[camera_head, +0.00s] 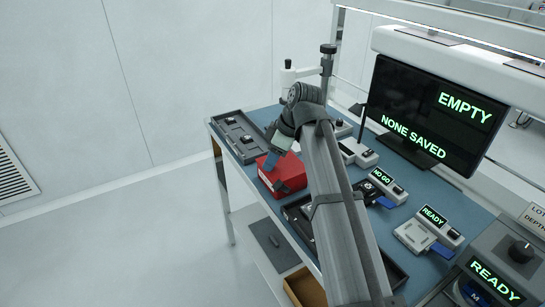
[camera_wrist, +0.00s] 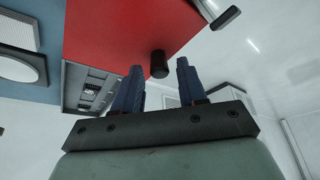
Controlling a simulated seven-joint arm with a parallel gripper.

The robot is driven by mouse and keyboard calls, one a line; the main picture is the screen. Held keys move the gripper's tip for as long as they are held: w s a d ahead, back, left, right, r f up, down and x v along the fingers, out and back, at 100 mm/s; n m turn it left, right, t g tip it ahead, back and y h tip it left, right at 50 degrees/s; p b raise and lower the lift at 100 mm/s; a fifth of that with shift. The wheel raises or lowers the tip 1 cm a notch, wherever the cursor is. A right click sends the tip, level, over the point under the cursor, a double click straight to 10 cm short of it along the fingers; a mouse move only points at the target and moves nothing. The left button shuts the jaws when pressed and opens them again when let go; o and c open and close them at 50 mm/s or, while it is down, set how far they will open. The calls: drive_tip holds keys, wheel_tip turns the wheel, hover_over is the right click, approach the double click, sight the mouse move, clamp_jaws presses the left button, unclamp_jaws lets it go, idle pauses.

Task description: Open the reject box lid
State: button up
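The red reject box (camera_head: 268,178) stands on the blue bench top, just below the end of my arm. In the wrist view its red surface (camera_wrist: 115,30) fills the upper middle, with a short black knob (camera_wrist: 159,60) sticking out near its edge. My gripper (camera_wrist: 160,72) has its two blue fingers spread apart, with the knob showing in the gap between their tips. No finger visibly touches the knob; the remaining depth is hard to judge. In the head view my wrist partly covers the box, and the fingertips cannot be made out clearly. The lid looks shut.
A dark grey tray (camera_head: 240,135) lies left of the box. Dark trays lie in front of it, partly behind my arm. Test units reading NO GO (camera_head: 383,178) and READY (camera_head: 434,217) stand to the right, before a monitor (camera_head: 430,105). The floor at left is clear.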

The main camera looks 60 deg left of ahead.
clamp_jaws()
drive_tip(key=shift+w+r, duration=0.1)
drive_tip(key=shift+r, duration=0.05)
idle(0.4)
